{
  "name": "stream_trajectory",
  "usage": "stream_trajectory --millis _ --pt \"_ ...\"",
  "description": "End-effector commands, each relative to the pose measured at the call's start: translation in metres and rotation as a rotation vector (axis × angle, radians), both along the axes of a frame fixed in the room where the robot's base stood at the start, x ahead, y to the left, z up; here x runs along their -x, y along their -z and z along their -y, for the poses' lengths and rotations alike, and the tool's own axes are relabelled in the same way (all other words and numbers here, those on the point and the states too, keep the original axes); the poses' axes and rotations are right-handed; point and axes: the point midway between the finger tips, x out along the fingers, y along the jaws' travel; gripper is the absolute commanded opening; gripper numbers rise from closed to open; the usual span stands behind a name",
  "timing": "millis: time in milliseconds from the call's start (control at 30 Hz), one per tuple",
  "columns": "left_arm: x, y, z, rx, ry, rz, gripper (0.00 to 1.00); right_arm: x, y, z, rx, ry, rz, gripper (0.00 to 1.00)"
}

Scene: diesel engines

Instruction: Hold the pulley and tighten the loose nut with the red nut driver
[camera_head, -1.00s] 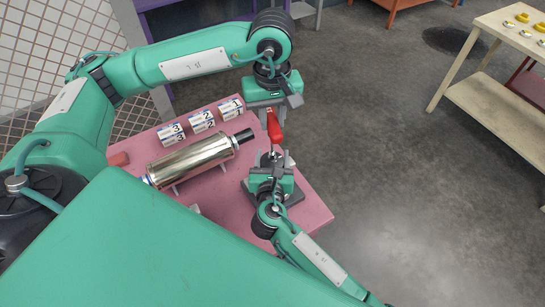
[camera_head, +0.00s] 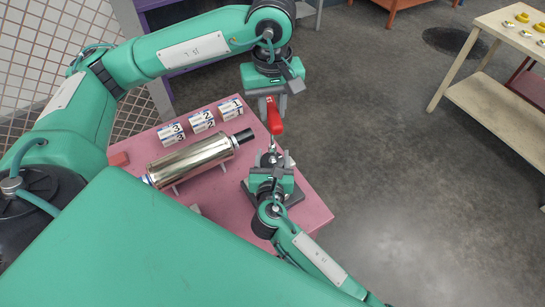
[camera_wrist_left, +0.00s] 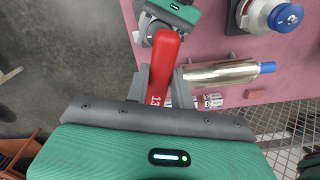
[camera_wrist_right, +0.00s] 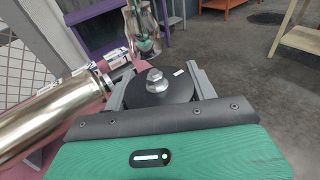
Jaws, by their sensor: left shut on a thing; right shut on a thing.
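The red nut driver (camera_head: 274,117) is in my left gripper (camera_head: 268,98), which is shut on its handle. Its thin shaft points down toward my right gripper (camera_head: 270,160). In the left wrist view the red handle (camera_wrist_left: 163,62) stands between the fingers. In the right wrist view my right gripper is shut around the black pulley (camera_wrist_right: 166,95), one finger on each side. A silver nut (camera_wrist_right: 155,77) sits at the pulley's centre. The driver's tip is small in the head view, and I cannot tell whether it touches the nut.
A shiny metal cylinder (camera_head: 190,162) lies on the pink table (camera_head: 305,213), left of my right gripper. A red block (camera_head: 119,159) is at the left edge. A cream table (camera_head: 490,105) stands far right across open floor.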

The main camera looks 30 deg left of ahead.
Motion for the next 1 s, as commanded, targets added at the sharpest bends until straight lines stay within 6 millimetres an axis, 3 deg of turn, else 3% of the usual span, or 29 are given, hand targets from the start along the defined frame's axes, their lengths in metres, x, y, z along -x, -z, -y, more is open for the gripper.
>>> stream_trajectory --millis 500,833,867,1000 --pt "0.0 -0.051 0.0 -0.001 0.0 0.002 0.0 0.0 0.001 0.001 0.004 0.002 0.0 0.0" --pt "0.0 -0.056 0.0 0.0 0.0 0.0 0.0 0.0 0.001 0.001 0.004 0.002 0.0 0.0" --pt "0.0 -0.056 0.0 0.0 0.0 0.0 0.0 0.0 0.001 0.001 0.004 0.002 0.0 0.59" --pt "0.0 -0.056 0.0 0.0 0.0 0.0 0.0 0.0 0.001 0.001 0.002 0.001 0.0 0.83"
